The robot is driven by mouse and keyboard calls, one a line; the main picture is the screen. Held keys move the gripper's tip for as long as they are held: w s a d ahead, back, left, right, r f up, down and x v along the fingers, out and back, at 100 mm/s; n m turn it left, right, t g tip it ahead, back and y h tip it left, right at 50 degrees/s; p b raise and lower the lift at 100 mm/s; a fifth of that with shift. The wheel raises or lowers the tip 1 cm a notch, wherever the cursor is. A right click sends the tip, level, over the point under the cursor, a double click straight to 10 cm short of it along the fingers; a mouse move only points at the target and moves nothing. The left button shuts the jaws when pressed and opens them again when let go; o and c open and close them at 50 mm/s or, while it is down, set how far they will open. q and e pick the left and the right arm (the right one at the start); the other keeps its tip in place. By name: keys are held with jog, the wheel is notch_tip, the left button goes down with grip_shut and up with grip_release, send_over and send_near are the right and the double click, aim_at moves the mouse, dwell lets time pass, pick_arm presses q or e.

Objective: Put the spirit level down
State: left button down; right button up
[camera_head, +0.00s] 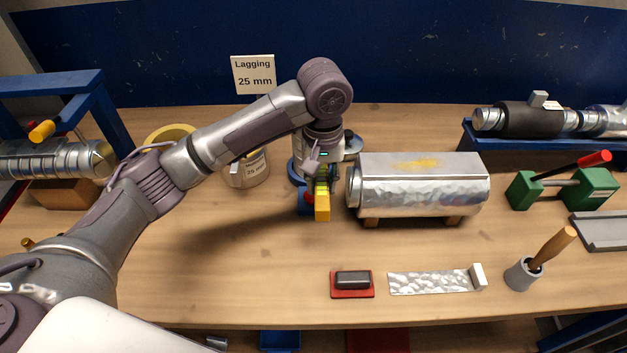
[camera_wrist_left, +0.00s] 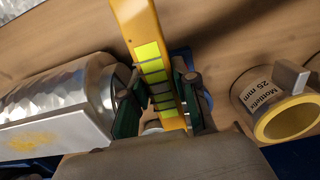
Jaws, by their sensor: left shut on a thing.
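The yellow spirit level (camera_head: 322,205) is in my left gripper (camera_head: 325,178), at the middle of the bench, just left of the silver-clad duct section. In the left wrist view the level (camera_wrist_left: 138,28) runs lengthwise between the fingers of the left gripper (camera_wrist_left: 162,100), which are shut on it. Yellow-green panels show along its face. Whether its underside touches anything is hidden. A blue and red object stands under or beside it, mostly hidden by the gripper. My right gripper is not in view.
The silver duct section (camera_head: 425,190) lies close right of the gripper on wooden blocks. A labelled pot (camera_head: 250,172) is at left. A red-based block (camera_head: 352,284), a foil strip (camera_head: 430,282) and a brush pot (camera_head: 524,273) line the front. The front-left bench is clear.

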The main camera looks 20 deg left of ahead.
pick_arm(q)
jog(key=a+f, duration=0.1)
jog(key=a, duration=0.2)
jog(key=w+a+f+p, duration=0.1)
jog(key=a, duration=0.1)
jog(key=shift+a+f, duration=0.25)
jog(key=shift+f, duration=0.1)
jog(key=p, duration=0.1)
send_over(279, 201)
jog(key=f, duration=0.3)
jog(key=shift+d+f, duration=0.25)
jog(key=shift+f, duration=0.1)
jog(key=shift+a+f, duration=0.15)
notch_tip(279, 201, down, 3)
jog(key=shift+f+p, duration=0.1)
jog(key=shift+p, duration=0.4)
jog(key=shift+f, duration=0.4)
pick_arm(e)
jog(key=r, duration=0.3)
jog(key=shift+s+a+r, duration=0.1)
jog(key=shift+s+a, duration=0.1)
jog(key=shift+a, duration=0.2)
pick_arm(q)
jog(key=shift+f, duration=0.1)
jog(key=c, duration=1)
grip_release()
jog(key=shift+o, duration=0.5)
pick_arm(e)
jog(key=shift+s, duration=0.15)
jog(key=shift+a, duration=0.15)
